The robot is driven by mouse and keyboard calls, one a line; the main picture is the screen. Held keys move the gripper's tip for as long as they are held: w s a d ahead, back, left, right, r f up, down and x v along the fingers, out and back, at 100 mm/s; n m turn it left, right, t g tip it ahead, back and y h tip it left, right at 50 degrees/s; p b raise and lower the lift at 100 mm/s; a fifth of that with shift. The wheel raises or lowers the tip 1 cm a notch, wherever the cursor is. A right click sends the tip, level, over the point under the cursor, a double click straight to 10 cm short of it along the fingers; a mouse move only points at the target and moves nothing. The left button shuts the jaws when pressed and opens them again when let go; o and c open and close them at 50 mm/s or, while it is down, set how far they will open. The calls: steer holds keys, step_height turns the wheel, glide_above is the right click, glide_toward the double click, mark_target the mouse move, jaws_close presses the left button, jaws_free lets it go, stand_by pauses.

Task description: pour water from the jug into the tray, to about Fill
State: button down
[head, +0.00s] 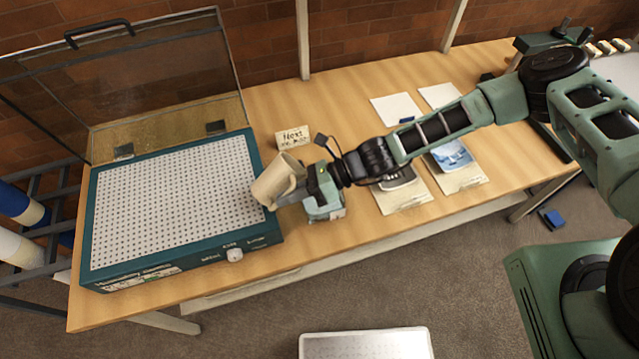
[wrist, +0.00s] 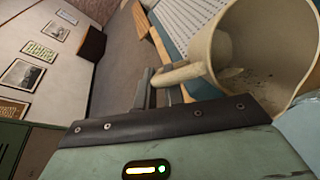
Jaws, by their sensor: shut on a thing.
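The beige jug (head: 274,181) is tilted to the left, with its mouth over the right edge of the teal box, which has a white perforated top (head: 170,195). My gripper (head: 301,194) is shut on the jug's handle. In the wrist view the handle (wrist: 182,74) runs between my fingers (wrist: 152,88), and the jug's open mouth and inner wall (wrist: 262,50) face the camera. I cannot make out a water stream or the water level. Any tray space under the perforated top is hidden, and no Fill mark is readable.
The box's clear lid (head: 150,80) stands open at the back. A small lettered card (head: 293,138) stands behind the jug. Papers and pictures (head: 455,165) lie under my arm. A pale panel or tray (head: 366,345) shows low in front. Bare wood (head: 290,245) lies right of the box.

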steer(key=shift+s+h, duration=0.1)
steer(key=shift+h, duration=0.2)
steer(key=shift+f, duration=0.1)
steer(key=shift+a+p, duration=0.1)
steer(key=shift+p, duration=0.6)
stand_by(0.4)
steer(key=h+p, duration=0.1)
steer(key=s+a+t+h+p, duration=0.1)
steer(key=h+p, duration=0.1)
steer(key=shift+s+f+n, duration=0.1)
steer(key=shift+s+n, duration=0.05)
steer(key=shift+n, duration=0.15)
steer(key=shift+s+a+f+n+t+h, duration=0.2)
steer(key=shift+s+a+t+h, duration=0.35)
steer(key=shift+h, duration=0.45)
steer(key=shift+s+a+f+n+t+h, duration=0.1)
steer(key=shift+s+a+f+t+h, duration=0.2)
steer(key=shift+s+a+t+h, duration=0.5)
steer(key=shift+s+a+f+n+t+h, duration=0.15)
steer(key=shift+f+t+h, duration=0.15)
steer(key=shift+h, duration=0.9)
